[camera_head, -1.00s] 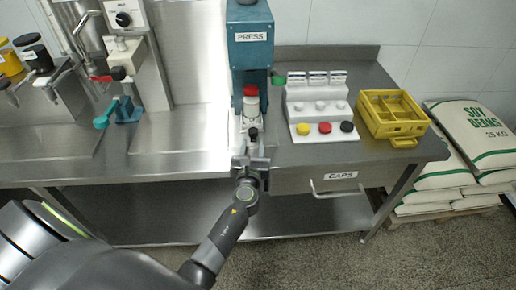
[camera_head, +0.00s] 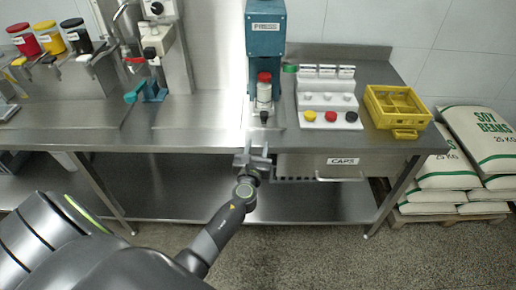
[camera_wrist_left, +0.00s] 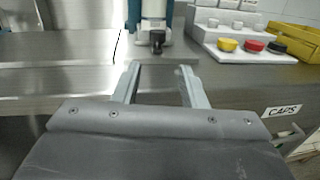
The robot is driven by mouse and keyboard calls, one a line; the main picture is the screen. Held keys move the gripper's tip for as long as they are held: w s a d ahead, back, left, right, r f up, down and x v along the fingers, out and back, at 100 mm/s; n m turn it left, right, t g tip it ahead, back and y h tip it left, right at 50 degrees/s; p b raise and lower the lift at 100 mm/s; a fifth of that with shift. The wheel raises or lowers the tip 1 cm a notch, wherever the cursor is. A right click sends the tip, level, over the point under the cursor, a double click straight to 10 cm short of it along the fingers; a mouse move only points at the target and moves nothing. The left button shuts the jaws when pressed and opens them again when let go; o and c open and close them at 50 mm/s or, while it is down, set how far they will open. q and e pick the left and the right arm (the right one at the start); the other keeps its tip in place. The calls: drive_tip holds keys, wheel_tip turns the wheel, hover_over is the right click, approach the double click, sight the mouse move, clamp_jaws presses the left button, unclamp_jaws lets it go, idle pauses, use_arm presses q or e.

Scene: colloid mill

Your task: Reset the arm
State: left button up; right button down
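My left gripper (camera_head: 252,154) is in front of the steel bench's front edge, below the press, with its arm coming in from the lower left. In the left wrist view its two fingers (camera_wrist_left: 160,80) are apart with nothing between them. The blue-green press (camera_head: 265,40) stands on the bench. A clear container with a red cap (camera_head: 264,86) stands in the press, apart from my gripper. A small black knob (camera_wrist_left: 157,40) at the press's foot shows beyond the fingers in the left wrist view. My right gripper is not in view.
Right of the press are a white stand (camera_head: 327,100) with yellow, red and black caps and a yellow crate (camera_head: 397,108). A CAPS drawer (camera_head: 340,161) is under the bench. Soy bean sacks (camera_head: 470,140) stand at the right. Open floor (camera_head: 310,260) lies in front.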

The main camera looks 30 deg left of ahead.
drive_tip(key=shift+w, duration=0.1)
use_arm(q)
drive_tip(key=s+f+n+g+h, duration=0.1)
drive_tip(key=s+f+n+g, duration=0.2)
drive_tip(key=s+f+n, duration=0.5)
drive_tip(key=s+f+n+g+h, duration=0.1)
drive_tip(key=s+f+n+g, duration=0.3)
drive_tip(key=f, duration=0.9)
drive_tip(key=s+f+n+g+h, duration=0.1)
drive_tip(key=s+f+n+g, duration=0.15)
drive_tip(key=s+f, duration=0.65)
drive_tip(key=s+d+f+n+g, duration=0.1)
drive_tip(key=s+f+n, duration=0.3)
drive_tip(key=s, duration=0.6)
drive_tip(key=s+f+n+g+h, duration=0.1)
drive_tip(key=s+f+n+g, duration=0.2)
drive_tip(key=s+f+n, duration=0.2)
drive_tip(key=s+d+f+n+g+h, duration=0.1)
drive_tip(key=s+f+n, duration=0.3)
drive_tip(key=s+n, duration=0.5)
drive_tip(key=s+g, duration=0.1)
drive_tip(key=s, duration=0.5)
drive_tip(key=shift+s+d+f, duration=0.3)
drive_tip(key=shift+d+f, duration=0.05)
drive_tip(key=shift+f, duration=0.05)
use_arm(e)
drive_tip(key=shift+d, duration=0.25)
